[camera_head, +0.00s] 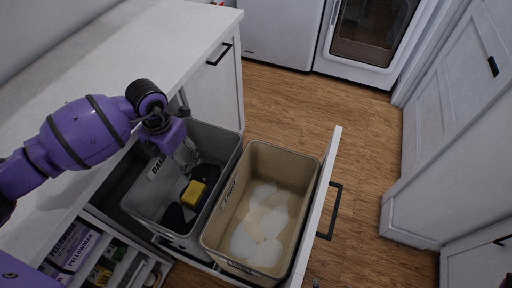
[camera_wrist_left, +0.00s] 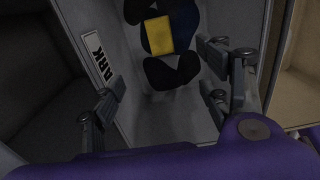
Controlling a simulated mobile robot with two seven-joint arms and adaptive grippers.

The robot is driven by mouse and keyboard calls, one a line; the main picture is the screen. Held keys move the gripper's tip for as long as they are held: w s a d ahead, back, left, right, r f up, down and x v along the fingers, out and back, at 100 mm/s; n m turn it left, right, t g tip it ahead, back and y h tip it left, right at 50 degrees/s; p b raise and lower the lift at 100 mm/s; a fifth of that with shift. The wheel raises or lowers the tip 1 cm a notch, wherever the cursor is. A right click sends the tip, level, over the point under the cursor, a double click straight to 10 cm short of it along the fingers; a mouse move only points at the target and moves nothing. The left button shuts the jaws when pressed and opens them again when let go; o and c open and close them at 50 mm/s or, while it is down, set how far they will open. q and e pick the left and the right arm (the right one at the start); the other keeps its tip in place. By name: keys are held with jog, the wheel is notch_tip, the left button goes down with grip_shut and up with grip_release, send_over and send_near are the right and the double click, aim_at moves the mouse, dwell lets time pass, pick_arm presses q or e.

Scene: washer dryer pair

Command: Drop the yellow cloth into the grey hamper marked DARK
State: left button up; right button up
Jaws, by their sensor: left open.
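The yellow cloth (camera_head: 194,193) lies inside the grey hamper (camera_head: 226,150) marked DARK, on top of dark cloths (camera_head: 174,215). In the left wrist view the yellow cloth (camera_wrist_left: 159,35) shows as a flat square among the dark pieces. My left gripper (camera_head: 187,158) is over the grey hamper and points down into it. My right gripper is not in view.
A beige hamper (camera_head: 228,215) with pale cloths (camera_head: 262,225) stands to the right of the grey one in the open drawer. The drawer front (camera_head: 318,205) has a dark handle. A white countertop (camera_head: 150,40) lies at upper left. Wooden floor (camera_head: 360,160) is clear at right.

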pick_arm(q)
notch_tip(320, 180, up, 12)
dwell(0.6)
dwell(0.4)
